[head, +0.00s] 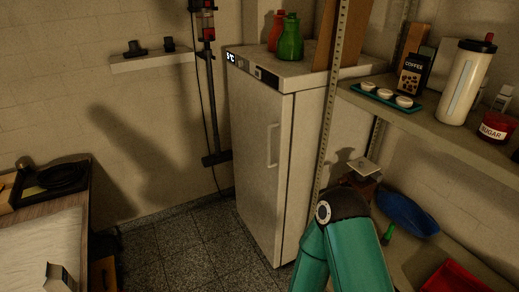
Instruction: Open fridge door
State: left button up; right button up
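A white upright fridge (258,160) stands in the back corner. Its door faces left and forward and looks closed. A pale vertical handle (272,146) is on the right side of the door. A lit display shows at the top left of the front panel. My teal arm comes up from the bottom right, in front of the shelves and to the right of the fridge. No fingertips show on it. Neither my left gripper nor my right gripper is in view.
Red and green bottles (291,38) stand on the fridge. At right are shelves (455,140) with a metal post (330,110), a coffee bag, a tumbler and a sugar jar. A table (40,230) stands at left. The dark floor (190,245) before the fridge is clear.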

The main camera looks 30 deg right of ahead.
aim_at(261, 115)
jog(key=z, duration=0.15)
jog(key=i, duration=0.9)
jog(key=u, duration=0.05)
